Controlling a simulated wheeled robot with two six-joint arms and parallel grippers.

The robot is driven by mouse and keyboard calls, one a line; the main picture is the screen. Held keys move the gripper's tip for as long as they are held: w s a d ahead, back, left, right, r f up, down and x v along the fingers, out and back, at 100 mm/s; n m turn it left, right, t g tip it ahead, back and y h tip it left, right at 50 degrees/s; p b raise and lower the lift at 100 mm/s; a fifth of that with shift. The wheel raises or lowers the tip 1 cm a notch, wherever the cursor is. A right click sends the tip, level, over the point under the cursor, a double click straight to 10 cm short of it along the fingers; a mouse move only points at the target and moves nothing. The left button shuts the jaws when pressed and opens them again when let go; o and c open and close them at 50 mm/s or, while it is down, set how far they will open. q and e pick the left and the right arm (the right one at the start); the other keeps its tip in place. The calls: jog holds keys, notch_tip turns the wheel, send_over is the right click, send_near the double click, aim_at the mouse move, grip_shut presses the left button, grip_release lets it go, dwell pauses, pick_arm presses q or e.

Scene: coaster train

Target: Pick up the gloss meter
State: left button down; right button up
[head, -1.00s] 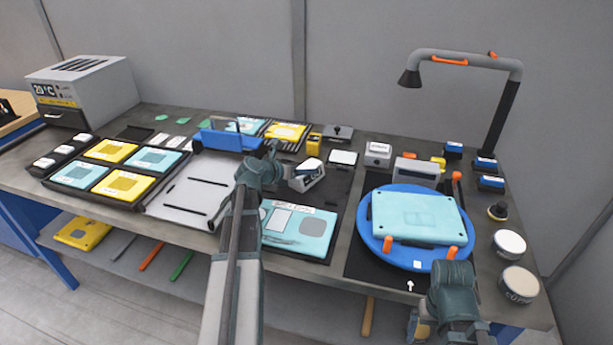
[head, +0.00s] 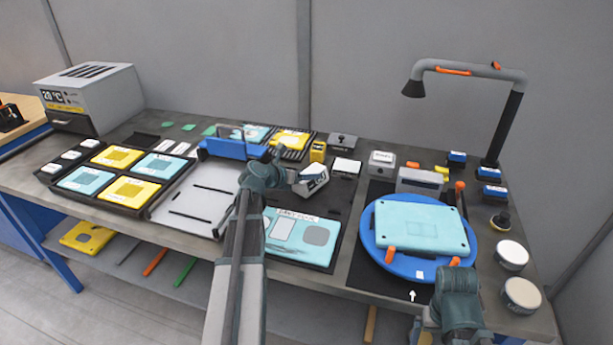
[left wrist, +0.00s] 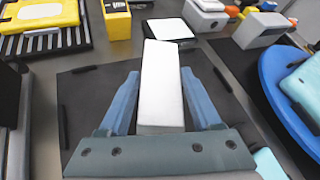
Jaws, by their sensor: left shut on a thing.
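The gloss meter looks like a small grey block with a pale top (head: 315,182), right of the middle of the bench in the head view. My left gripper (head: 286,172) reaches it from the left. In the left wrist view the pale block (left wrist: 161,88) is between the two blue fingers of my left gripper (left wrist: 160,98), which is shut on it. The block is over or on a dark mat; I cannot tell whether it touches. My right gripper (head: 425,330) is at the bottom right, mostly hidden by its wrist, so its jaws cannot be read.
A teal panel (head: 290,250) lies in front of the block. A blue turntable (head: 375,250) bearing another teal panel (head: 425,226) stands to the right. A white square pad (head: 346,167) and yellow block (head: 318,151) are behind. A lamp (head: 505,110) arches over the back right.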

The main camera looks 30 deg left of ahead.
pick_arm(q)
notch_tip(320, 180, up, 3)
jog(key=shift+f+p, duration=0.1)
jog(key=shift+p, duration=0.85)
jog(key=s+d, duration=0.2)
jog(key=d, duration=0.2)
jog(key=s+d, duration=0.2)
jog(key=d, duration=0.3)
jog(key=s+d, duration=0.3)
jog(key=d, duration=0.2)
jog(key=shift+s+d+r+p, duration=0.1)
jog(key=shift+d+r+p, duration=0.05)
jog(key=shift+r+p, duration=0.25)
pick_arm(e)
notch_tip(320, 180, up, 4)
jog(key=shift+f, duration=0.25)
jog(key=shift+a, duration=0.1)
